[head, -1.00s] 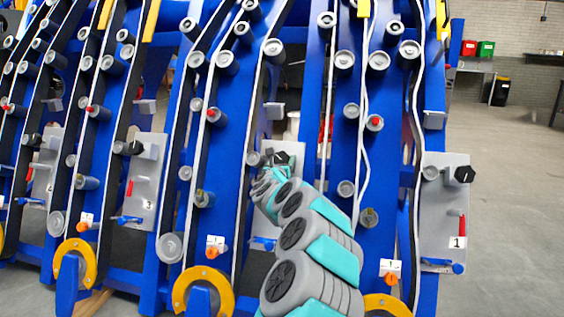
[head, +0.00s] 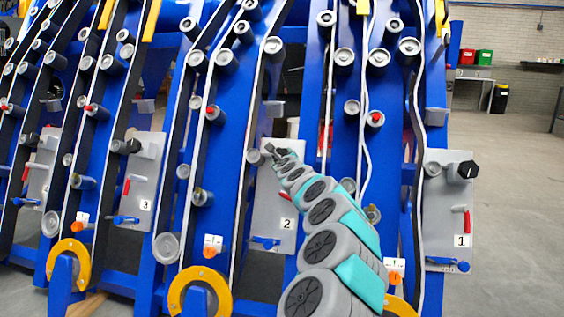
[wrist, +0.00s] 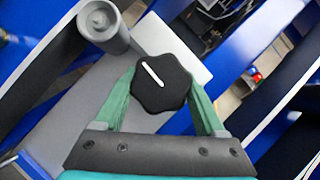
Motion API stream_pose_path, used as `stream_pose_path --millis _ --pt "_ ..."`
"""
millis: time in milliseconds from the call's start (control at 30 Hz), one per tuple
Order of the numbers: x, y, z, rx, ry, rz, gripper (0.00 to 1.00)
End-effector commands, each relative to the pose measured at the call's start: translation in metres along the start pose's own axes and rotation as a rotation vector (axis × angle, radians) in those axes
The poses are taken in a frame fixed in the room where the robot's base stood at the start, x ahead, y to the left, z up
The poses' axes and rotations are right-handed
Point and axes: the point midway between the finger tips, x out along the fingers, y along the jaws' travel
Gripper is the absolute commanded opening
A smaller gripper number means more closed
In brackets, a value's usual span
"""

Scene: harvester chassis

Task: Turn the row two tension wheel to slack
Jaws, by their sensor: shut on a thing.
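The row two tension wheel is a black lobed knob (wrist: 161,86) with a white line, in the middle of the wrist view. The line slants from upper left to lower right there. The green fingers of my gripper (wrist: 162,103) are on either side of the wheel and shut on it. In the head view, my gripper (head: 276,150) is at the upper part of the grey panel (head: 286,205) labelled 2. The arm and gripper largely hide the wheel there.
A grey roller (wrist: 104,25) stands close to the upper left of the wheel in the wrist view. Panel 3 (head: 142,180) is to the left and panel 1 (head: 449,205) to the right, each with a black knob. Blue frames and belts surround the panels. Open floor (head: 520,210) lies right.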

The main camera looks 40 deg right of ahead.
Motion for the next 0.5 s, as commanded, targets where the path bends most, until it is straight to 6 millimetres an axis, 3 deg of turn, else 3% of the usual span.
stream_pose_path --millis 500 --pt "0.0001 -0.0051 0.0028 -0.424 0.005 0.246 0.17"
